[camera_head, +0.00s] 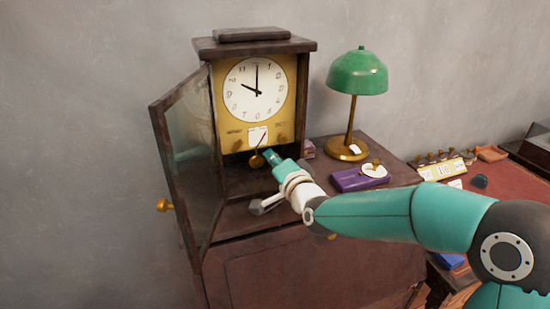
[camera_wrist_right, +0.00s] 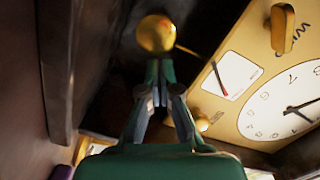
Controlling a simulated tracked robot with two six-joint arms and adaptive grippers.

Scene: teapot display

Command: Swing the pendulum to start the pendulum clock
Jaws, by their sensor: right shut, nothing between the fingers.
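The pendulum clock (camera_head: 306,46) stands on a dark wooden cabinet with its glass door (camera_head: 188,145) swung open to the left. Its white dial (camera_head: 256,90) reads about ten o'clock. The round gold pendulum bob (camera_head: 256,161) hangs low in the case, below the gold face plate. My right gripper (camera_head: 269,155) reaches into the case from the right, its tip close by the bob. In the right wrist view the shut, empty fingers (camera_wrist_right: 158,72) point at the gold bob (camera_wrist_right: 157,34); whether they touch it I cannot tell. My left gripper is not in view.
A green lamp (camera_head: 357,75) stands right of the clock. A purple box (camera_head: 350,181) with a white disc lies on the cabinet top (camera_head: 400,172). A red-topped desk (camera_head: 505,180) with small items is farther right. The open door bounds the space on the left.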

